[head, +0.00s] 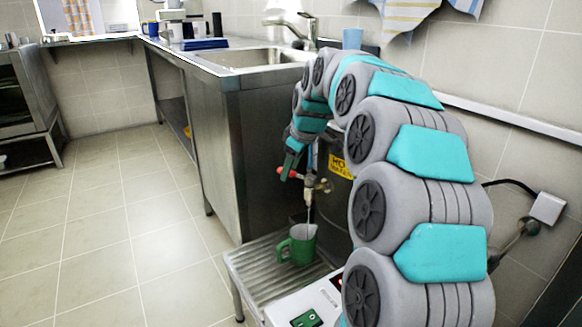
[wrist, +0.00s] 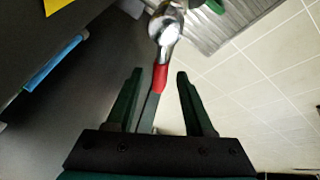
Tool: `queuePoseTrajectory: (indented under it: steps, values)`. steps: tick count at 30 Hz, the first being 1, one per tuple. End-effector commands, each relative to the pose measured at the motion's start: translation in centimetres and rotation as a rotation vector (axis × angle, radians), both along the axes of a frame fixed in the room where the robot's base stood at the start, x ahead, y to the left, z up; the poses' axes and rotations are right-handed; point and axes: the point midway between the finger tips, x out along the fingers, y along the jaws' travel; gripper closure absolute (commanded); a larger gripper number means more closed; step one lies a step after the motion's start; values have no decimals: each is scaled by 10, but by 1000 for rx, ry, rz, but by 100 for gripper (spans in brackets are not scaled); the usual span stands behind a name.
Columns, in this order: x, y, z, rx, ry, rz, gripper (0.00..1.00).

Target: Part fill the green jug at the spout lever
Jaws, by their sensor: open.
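The green jug (head: 298,246) stands upright on a slatted metal stand (head: 262,272) beneath the spout (head: 310,190) in the head view. A bit of green at the top edge of the wrist view (wrist: 212,4) looks like the jug. A thin pale vertical line runs from the spout to the jug mouth and looks like running water. The red lever (head: 284,173) points left from the tap. In the wrist view the lever (wrist: 160,77) lies between the fingers of my gripper (wrist: 156,74), which is open around it. The level inside the jug cannot be seen.
A white unit with a green switch (head: 307,318) sits in front of the stand. A steel sink counter (head: 262,110) rises behind and to the left. A yellow label (head: 340,166) is behind the tap. The tiled floor (head: 120,240) to the left is clear.

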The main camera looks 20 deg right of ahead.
Motion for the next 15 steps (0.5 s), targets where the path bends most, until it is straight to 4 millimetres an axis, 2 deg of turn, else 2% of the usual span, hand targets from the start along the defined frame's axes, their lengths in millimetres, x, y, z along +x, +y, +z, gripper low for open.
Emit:
queuePoseTrajectory:
  steps: [8,15]
  values:
    - [-5,-1,14,0,-1,0,47]
    - [-21,-5,47,-1,-1,1,47]
